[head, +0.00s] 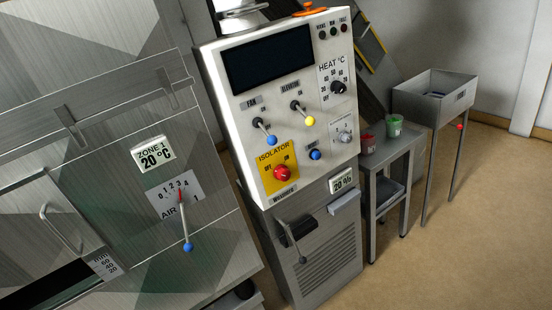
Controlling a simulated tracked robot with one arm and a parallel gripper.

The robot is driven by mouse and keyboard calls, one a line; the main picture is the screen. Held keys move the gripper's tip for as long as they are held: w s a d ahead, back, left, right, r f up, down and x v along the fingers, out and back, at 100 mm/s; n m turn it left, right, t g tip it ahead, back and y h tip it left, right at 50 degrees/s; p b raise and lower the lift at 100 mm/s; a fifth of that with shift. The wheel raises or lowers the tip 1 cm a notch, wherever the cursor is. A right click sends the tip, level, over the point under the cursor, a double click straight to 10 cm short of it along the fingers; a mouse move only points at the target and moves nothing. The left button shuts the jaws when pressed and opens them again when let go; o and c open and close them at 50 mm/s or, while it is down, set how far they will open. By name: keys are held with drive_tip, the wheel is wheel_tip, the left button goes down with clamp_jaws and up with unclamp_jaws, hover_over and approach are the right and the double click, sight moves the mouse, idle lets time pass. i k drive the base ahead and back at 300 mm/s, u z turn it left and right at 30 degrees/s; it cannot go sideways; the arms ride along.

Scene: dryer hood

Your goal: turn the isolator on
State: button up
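The isolator is a yellow plate (268,182) low on the left of the white control panel, in the middle of the head view. A red round knob (282,174) sits on it, with OFF marked on its left and ON on its right. Which mark the knob points at is too small to tell. My gripper does not show in this view, and nothing touches the knob.
A blue-tipped fan lever (271,139), yellow-tipped lever (309,121) and black heat knob (338,88) surround the isolator. A dark lever (290,235) sticks out below. A metal cabinet (110,170) with an air lever (186,230) fills the left. Floor (470,240) is clear at right.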

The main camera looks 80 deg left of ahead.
sight(281, 172)
drive_tip(key=u, duration=0.45)
drive_tip(key=i, duration=0.9)
drive_tip(key=u, duration=0.65)
drive_tip(key=k, duration=0.75)
drive_tip(key=u, duration=0.25)
drive_tip(key=i, duration=0.8)
drive_tip(key=z, duration=0.2)
